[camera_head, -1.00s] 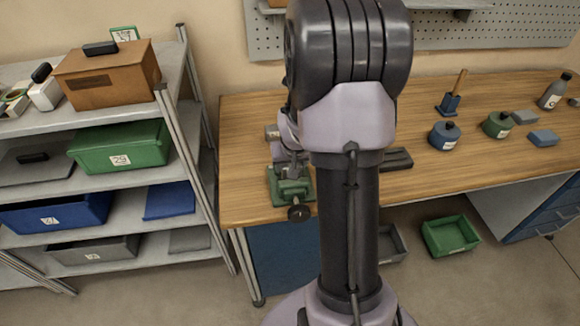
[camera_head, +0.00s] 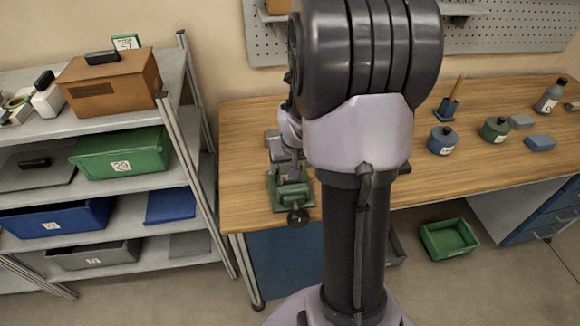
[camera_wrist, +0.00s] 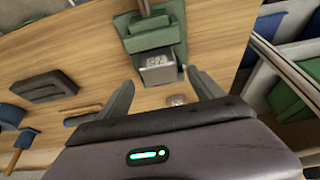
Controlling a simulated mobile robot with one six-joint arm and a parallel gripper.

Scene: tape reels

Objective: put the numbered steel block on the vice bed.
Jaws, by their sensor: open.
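The numbered steel block (camera_wrist: 158,62) sits in the green vice (camera_wrist: 153,38) in the wrist view, against the green jaw, with its numbered top face showing. It appears to rest on the vice bed. My gripper (camera_wrist: 160,78) is open, with one finger to each side of the block and apart from it. In the head view the vice (camera_head: 290,193) stands at the left front of the bench. My arm hides part of the space behind it, and the block cannot be made out surely there.
A small pale numbered piece (camera_wrist: 177,100) lies on the bench (camera_head: 245,160) near the vice. A dark tool (camera_wrist: 43,87) lies to one side in the wrist view. Blue (camera_head: 443,140) and green (camera_head: 495,130) tins stand at the right. Shelving (camera_head: 188,130) borders the bench's left.

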